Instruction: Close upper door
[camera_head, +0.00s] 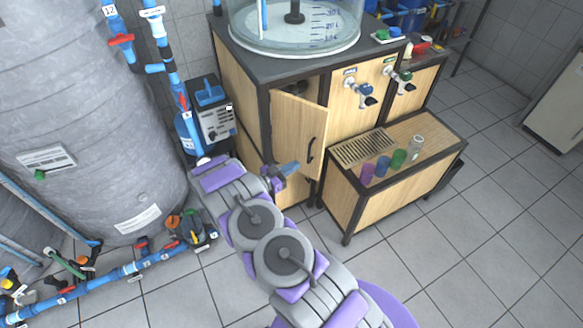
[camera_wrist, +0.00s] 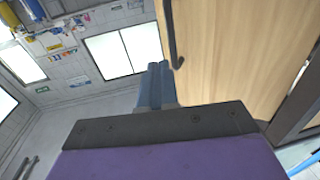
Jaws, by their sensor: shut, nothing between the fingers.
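The upper door (camera_head: 297,136) is a light wooden panel with a dark bar handle (camera_head: 311,150). It stands ajar on the cabinet, with a dark gap above and behind it. My gripper (camera_head: 292,167) is shut and empty in front of the lower part of the door. In the wrist view, the blue fingers (camera_wrist: 160,85) are together, beside the door panel (camera_wrist: 225,50) and near the end of its handle (camera_wrist: 174,45). I cannot tell whether the fingers touch the door.
A low wooden bench (camera_head: 381,195) with several coloured cups stands right of the door. A large grey tank (camera_head: 75,110) and blue pipes are on the left. A clear cylindrical vessel (camera_head: 300,40) sits on the cabinet. The tiled floor at lower right is clear.

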